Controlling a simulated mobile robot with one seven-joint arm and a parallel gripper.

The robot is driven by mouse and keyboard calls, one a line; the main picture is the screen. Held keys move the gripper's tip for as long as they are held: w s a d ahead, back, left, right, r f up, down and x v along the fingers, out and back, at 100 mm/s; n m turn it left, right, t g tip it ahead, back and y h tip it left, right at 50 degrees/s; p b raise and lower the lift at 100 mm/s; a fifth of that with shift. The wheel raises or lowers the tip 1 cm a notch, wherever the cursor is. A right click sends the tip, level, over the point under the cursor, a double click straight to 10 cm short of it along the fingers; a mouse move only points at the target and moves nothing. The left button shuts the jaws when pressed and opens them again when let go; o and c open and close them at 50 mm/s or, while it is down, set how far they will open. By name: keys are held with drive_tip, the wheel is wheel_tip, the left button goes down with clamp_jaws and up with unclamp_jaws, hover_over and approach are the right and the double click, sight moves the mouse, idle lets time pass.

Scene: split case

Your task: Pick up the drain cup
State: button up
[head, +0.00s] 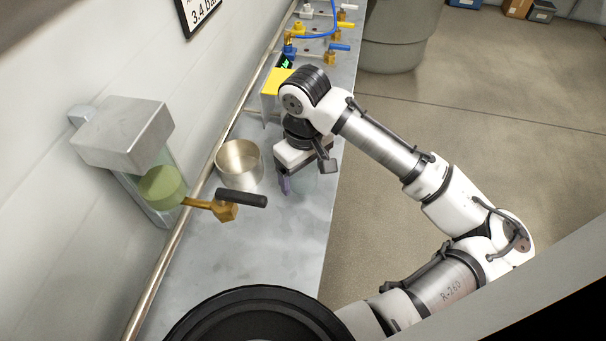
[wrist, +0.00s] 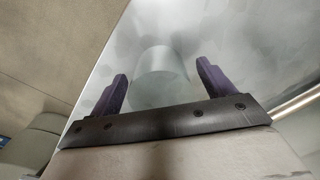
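A pale, see-through cup (wrist: 160,82), which I take to be the drain cup, stands on the grey metal bench. In the head view it (head: 304,184) shows only partly, below my gripper, with the rest hidden by my wrist. My gripper (wrist: 162,72) points down at it and is open. Its two dark purple fingers lie to either side of the cup in the wrist view, with a gap on each side. I cannot tell how far down the cup the fingertips reach.
A metal pot (head: 240,165) stands left of my gripper. A brass valve with a black handle (head: 242,199) juts from a wall-mounted sight glass (head: 160,186). A yellow block (head: 275,82) and valves with a blue hose (head: 318,35) are farther back. A rail runs along the wall.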

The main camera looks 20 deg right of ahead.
drive_tip(key=c, duration=1)
drive_tip(key=shift+o, duration=0.2)
